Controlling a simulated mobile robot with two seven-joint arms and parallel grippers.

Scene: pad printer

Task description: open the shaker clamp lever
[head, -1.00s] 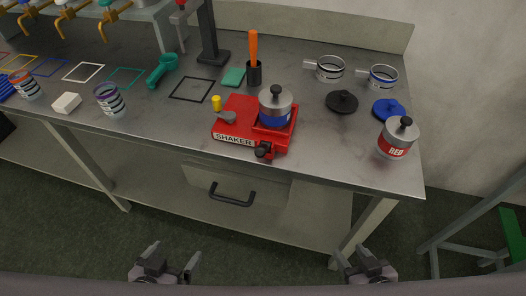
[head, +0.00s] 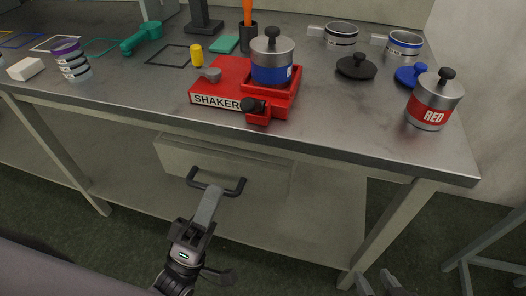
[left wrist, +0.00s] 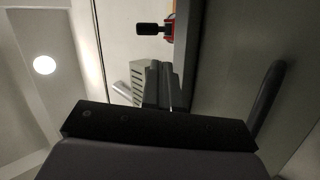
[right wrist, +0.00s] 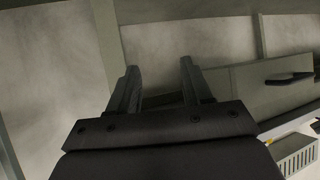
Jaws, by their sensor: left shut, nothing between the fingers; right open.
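The red shaker (head: 222,82) sits near the table's front edge and holds a blue-banded can (head: 272,62) with a black-knobbed lid. A black-knobbed lever (head: 252,105), apparently the clamp lever, is at its front right. The black knob (left wrist: 150,29) and a bit of red also show at the top of the left wrist view. My left gripper (head: 211,195) is shut and empty, below the table edge and in front of the drawer, apart from the lever. My right gripper (right wrist: 158,85) is open and empty; in the head view its fingertips (head: 375,283) show at the bottom right.
A drawer with a black handle (head: 216,186) is under the table, overlapping my left fingers in the head view. A red-banded can (head: 434,99) stands near the right front edge. A yellow cylinder (head: 197,56) is behind the shaker.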

